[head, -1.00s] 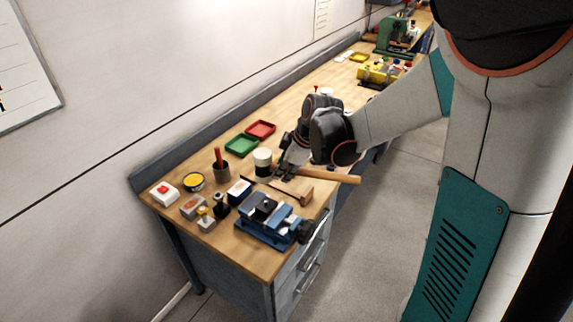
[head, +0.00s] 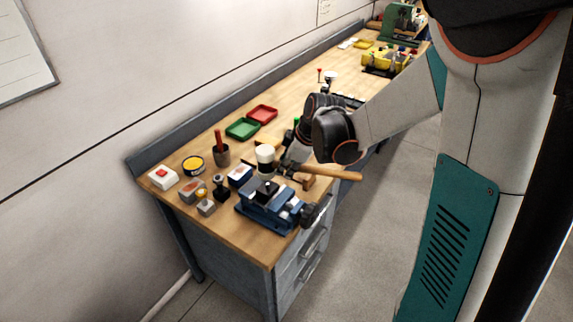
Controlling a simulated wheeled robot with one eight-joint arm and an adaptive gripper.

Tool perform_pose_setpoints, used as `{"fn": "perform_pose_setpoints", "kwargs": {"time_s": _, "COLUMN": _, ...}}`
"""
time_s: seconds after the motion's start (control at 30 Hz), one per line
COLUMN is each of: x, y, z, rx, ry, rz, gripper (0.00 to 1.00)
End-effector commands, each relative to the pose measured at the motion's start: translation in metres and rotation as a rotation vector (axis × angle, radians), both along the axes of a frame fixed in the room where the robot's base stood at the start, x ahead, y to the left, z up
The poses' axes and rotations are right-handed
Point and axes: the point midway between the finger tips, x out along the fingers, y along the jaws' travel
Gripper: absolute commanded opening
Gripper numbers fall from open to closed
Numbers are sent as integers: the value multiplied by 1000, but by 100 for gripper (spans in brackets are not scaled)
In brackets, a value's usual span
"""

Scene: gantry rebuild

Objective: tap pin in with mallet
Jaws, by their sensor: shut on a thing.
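My gripper (head: 287,165) is shut on the wooden handle of the mallet (head: 335,174), near its head. The pale mallet head (head: 266,159) with a dark lower part shows to the left of the gripper, behind the blue vise (head: 262,212) in the picture. The handle points right, past the bench edge. The vise stands at the front right corner of the bench with a dark block (head: 266,190) between its jaws. The pin is too small to make out. My fingers are partly hidden by the wrist and mallet.
A hammer (head: 309,182) lies under the mallet handle. A blue-and-white box (head: 239,176), a cup with a red-handled tool (head: 221,154), a yellow tin (head: 193,164) and a red button box (head: 163,176) stand left. Green (head: 242,129) and red (head: 262,114) trays lie behind.

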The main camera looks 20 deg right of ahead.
Motion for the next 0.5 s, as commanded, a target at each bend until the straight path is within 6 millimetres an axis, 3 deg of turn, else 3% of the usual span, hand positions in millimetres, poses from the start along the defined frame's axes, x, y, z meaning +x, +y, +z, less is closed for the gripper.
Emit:
{"fn": "perform_pose_setpoints", "kwargs": {"time_s": 0.03, "x": 0, "y": 0, "z": -15, "rx": 0, "ry": 0, "rz": 0, "gripper": 0}}
{"fn": "perform_pose_setpoints", "kwargs": {"time_s": 0.27, "x": 0, "y": 0, "z": -52, "rx": 1, "ry": -1, "rz": 0, "gripper": 0}}
{"fn": "perform_pose_setpoints", "kwargs": {"time_s": 0.5, "x": 0, "y": 0, "z": -40, "rx": 0, "ry": 0, "rz": 0, "gripper": 0}}
